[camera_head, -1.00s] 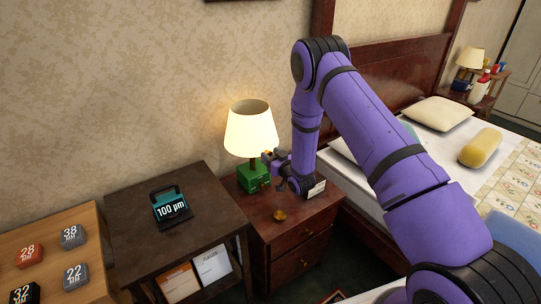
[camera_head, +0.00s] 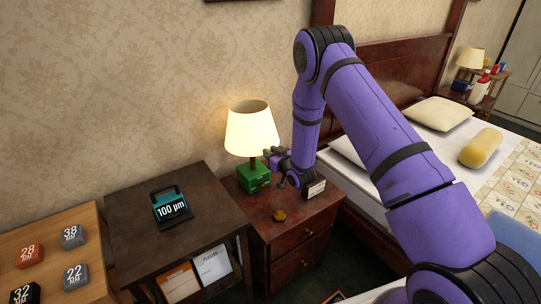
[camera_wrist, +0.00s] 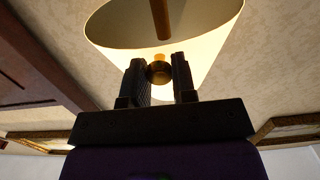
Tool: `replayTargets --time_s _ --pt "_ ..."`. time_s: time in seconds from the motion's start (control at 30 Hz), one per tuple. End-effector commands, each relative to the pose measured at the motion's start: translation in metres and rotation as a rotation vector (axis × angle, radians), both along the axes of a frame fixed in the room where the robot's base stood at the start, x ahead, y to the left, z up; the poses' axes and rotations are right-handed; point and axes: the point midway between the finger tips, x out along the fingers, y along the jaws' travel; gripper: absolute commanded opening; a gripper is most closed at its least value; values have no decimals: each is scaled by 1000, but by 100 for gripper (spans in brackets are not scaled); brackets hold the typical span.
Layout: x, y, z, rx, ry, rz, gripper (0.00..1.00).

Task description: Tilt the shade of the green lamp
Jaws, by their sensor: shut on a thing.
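The green lamp has a lit cream shade (camera_head: 252,128) on a blocky green base (camera_head: 254,178), on the reddish-brown nightstand. The shade looks about upright in the head view. My gripper (camera_head: 267,158) is just under the shade's right side, close to the base. The shade (camera_wrist: 205,35) opens above the fingers, with a brown stem (camera_wrist: 160,18) inside. The head view hides the knob.
The nightstand (camera_head: 275,237) also bears a small brass-coloured object (camera_head: 279,216) and a white label (camera_head: 316,189). A dark table (camera_head: 128,225) with a teal "100 µm" block (camera_head: 171,207) stands left. The bed (camera_head: 390,170) is right, beyond my arm.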

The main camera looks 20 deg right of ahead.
Motion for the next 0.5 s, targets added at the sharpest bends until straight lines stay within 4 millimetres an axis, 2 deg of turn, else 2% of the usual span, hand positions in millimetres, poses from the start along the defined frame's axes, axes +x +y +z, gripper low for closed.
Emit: replayTargets --time_s 0.03,0.5 --pt "0 0 8 -8 22 -1 0" --pt "-2 -1 49 -80 246 -1 0"
